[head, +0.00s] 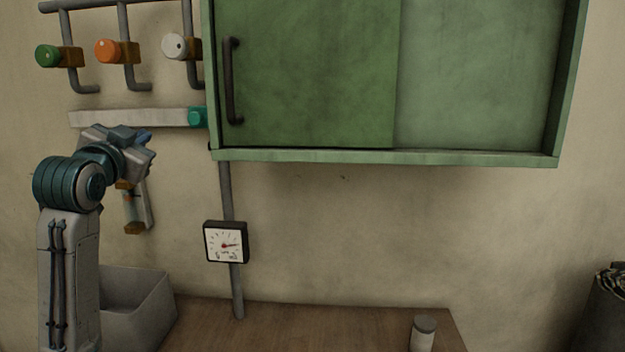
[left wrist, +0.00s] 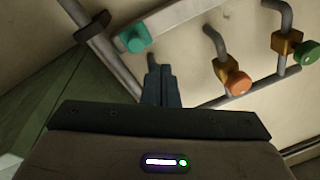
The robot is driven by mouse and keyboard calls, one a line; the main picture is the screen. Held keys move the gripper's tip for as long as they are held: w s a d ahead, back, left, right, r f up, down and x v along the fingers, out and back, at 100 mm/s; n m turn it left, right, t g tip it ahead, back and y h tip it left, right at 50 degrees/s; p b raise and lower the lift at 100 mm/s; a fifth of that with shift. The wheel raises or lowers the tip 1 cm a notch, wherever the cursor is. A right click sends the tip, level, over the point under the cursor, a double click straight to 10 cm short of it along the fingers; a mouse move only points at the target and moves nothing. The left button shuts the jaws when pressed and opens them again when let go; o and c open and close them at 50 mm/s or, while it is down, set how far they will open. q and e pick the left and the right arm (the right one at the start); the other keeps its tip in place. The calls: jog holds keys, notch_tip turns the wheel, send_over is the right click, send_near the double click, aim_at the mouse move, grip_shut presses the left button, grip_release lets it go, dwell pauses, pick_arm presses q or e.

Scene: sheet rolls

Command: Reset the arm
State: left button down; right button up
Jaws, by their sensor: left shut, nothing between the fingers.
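My left gripper (head: 146,142) is raised at the left of the head view, in front of the wall and below the valve row. Its fingers (left wrist: 160,84) show at the middle of the left wrist view, shut with nothing between them. They point toward the wall and its pipes. The right gripper is in neither view.
Green (head: 47,56), orange (head: 106,50) and white (head: 174,46) knobs sit on pipes above. A teal knob (head: 197,117) is beside the green cabinet (head: 310,80). A gauge (head: 226,242), grey bin (head: 150,300) and lidded jar (head: 422,335) are lower; the table (head: 320,325) is mostly clear.

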pick_arm(q)
jog(key=s+d+f+n+g, duration=0.1)
jog(key=s+f+g, duration=0.2)
jog(key=f, duration=1)
jog(key=s+d+f+g, duration=0.15)
jog(key=s+f, duration=0.25)
jog(key=f, duration=0.9)
jog(key=s+d+f+n+g, duration=0.1)
jog(key=s+f+g, duration=0.2)
jog(key=f, duration=0.9)
jog(key=s+d+f+n+g, duration=0.1)
jog(key=s+f+g, duration=0.2)
jog(key=s+f, duration=0.6)
jog(key=s+f+n+g+y, duration=0.1)
jog(key=s+f+g, duration=0.3)
jog(key=s, duration=0.9)
jog(key=s+d+f+n+g, duration=0.1)
jog(key=s+f, duration=0.7)
jog(key=s, duration=0.3)
jog(key=w+a+f+g+b, duration=0.1)
jog(key=a+f+g+b, duration=0.15)
jog(key=f, duration=2.95)
jog(key=s+a+f+b, duration=0.1)
jog(key=s+f+b, duration=0.2)
jog(key=s+f, duration=1.6)
notch_tip(320, 180, down, 4)
jog(key=shift+a+f+n, duration=0.1)
jog(key=shift+a+n, duration=0.2)
jog(key=shift+a, duration=0.1)
